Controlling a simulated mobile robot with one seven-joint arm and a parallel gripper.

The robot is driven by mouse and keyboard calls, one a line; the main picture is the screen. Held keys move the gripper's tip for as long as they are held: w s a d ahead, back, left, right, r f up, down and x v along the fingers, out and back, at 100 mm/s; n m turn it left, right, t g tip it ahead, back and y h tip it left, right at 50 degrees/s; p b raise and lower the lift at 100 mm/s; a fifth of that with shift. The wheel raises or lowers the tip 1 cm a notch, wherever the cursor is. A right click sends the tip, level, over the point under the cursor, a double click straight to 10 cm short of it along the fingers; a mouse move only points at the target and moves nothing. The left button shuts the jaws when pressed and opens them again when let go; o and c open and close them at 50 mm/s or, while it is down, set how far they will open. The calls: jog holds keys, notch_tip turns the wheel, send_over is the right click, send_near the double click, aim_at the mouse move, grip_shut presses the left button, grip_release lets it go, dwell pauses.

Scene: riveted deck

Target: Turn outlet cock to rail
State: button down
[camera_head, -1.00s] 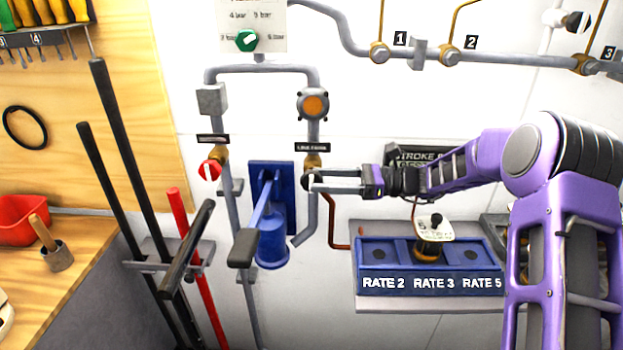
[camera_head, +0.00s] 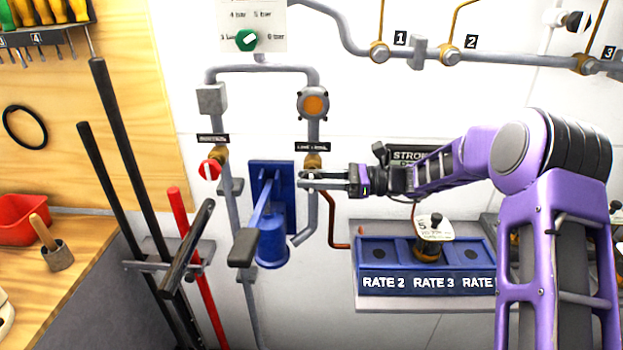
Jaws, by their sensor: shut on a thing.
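A brass cock (camera_head: 313,161) sits on the grey pipe at mid-picture, under a small black label (camera_head: 313,147) too blurred to read surely. My gripper (camera_head: 305,180) reaches in from the right, level with the wall, just below the brass body. Its fingers are shut on the cock's handle, which they mostly hide, so its pointing direction cannot be told. A second cock with a red handle (camera_head: 209,170) stands to the left under its own label (camera_head: 213,138).
A blue hand pump (camera_head: 272,240) with a black-ended lever stands left of my gripper. A blue tray marked RATE 2 and RATE 3 (camera_head: 385,283) is below my arm. A green knob (camera_head: 246,41) is above. Black and red bars lean at left.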

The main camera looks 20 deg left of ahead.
jog(key=shift+r+h, duration=0.1)
jog(key=shift+h, duration=0.4)
jog(key=shift+h+p, duration=0.55)
jog(key=shift+h, duration=0.35)
jog(key=h, duration=0.2)
jog(key=t+h, duration=0.1)
jog(key=h, duration=0.1)
jog(key=t+h, duration=0.1)
jog(key=h, duration=0.1)
jog(key=shift+a, duration=0.25)
jog(key=h, duration=0.2)
jog(key=t+h, duration=0.1)
jog(key=h, duration=0.1)
jog(key=shift+f+h, duration=0.2)
jog(key=shift+h, duration=0.1)
jog(key=t+h, duration=0.1)
jog(key=h, duration=0.3)
jog(key=shift+f, duration=0.1)
jog(key=shift+d, duration=0.1)
jog(key=c, duration=0.6)
grip_release()
